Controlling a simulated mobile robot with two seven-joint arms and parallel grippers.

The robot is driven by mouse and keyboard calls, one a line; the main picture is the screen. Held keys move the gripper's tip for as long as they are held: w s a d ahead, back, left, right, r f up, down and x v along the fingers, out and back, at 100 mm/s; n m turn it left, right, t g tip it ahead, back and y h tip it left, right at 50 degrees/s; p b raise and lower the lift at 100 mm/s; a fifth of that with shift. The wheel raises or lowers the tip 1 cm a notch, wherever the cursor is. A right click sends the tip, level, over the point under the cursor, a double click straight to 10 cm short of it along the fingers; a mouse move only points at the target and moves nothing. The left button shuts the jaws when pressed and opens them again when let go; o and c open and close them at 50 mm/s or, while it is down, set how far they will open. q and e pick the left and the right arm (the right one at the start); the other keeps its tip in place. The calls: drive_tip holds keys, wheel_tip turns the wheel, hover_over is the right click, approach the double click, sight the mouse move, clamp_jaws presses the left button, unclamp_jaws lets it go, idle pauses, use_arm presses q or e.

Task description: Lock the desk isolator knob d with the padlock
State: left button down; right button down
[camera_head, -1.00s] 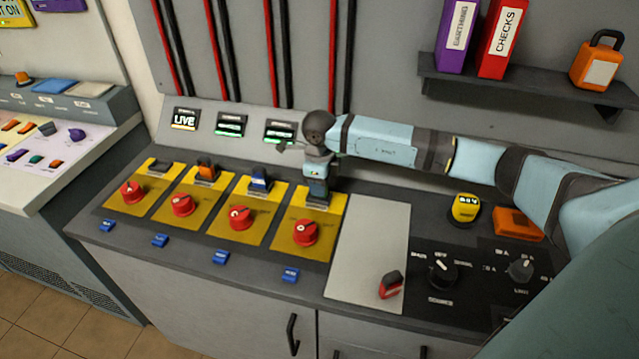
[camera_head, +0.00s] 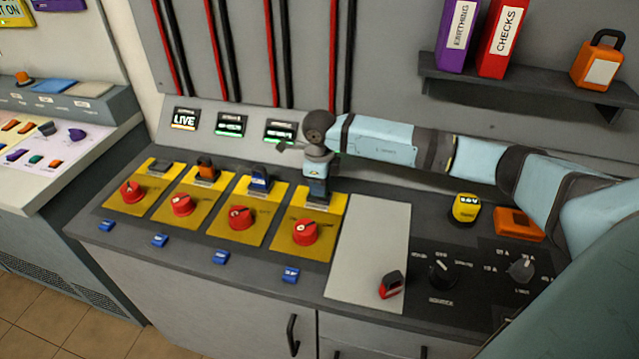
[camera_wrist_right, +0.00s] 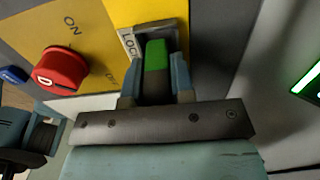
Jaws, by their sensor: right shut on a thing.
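The red isolator knob d (camera_head: 305,232) sits on the rightmost yellow panel (camera_head: 283,249). In the right wrist view, knob d (camera_wrist_right: 60,72) is at the left, between ON and partly hidden OFF lettering. My right gripper (camera_head: 318,198) points down at the back of this panel. In the wrist view its two fingers (camera_wrist_right: 155,90) are shut on a dark padlock with a green face (camera_wrist_right: 156,56), at the recess marked LOCK. The fingers hide the padlock's lower part, and I cannot tell how deep it sits.
Three more yellow panels with red knobs lie to the left, with black, orange (camera_head: 206,168) and blue (camera_head: 260,182) pieces at their backs. A red-and-black piece (camera_head: 391,285) stands on the bare grey plate (camera_head: 375,230). A yellow meter (camera_head: 465,209) and black dials are at the right.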

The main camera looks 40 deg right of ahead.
drive_tip(key=shift+f+b, duration=0.45)
drive_tip(key=shift+f, duration=0.2)
drive_tip(key=c, duration=1.2)
unclamp_jaws()
drive_tip(key=shift+c, duration=0.2)
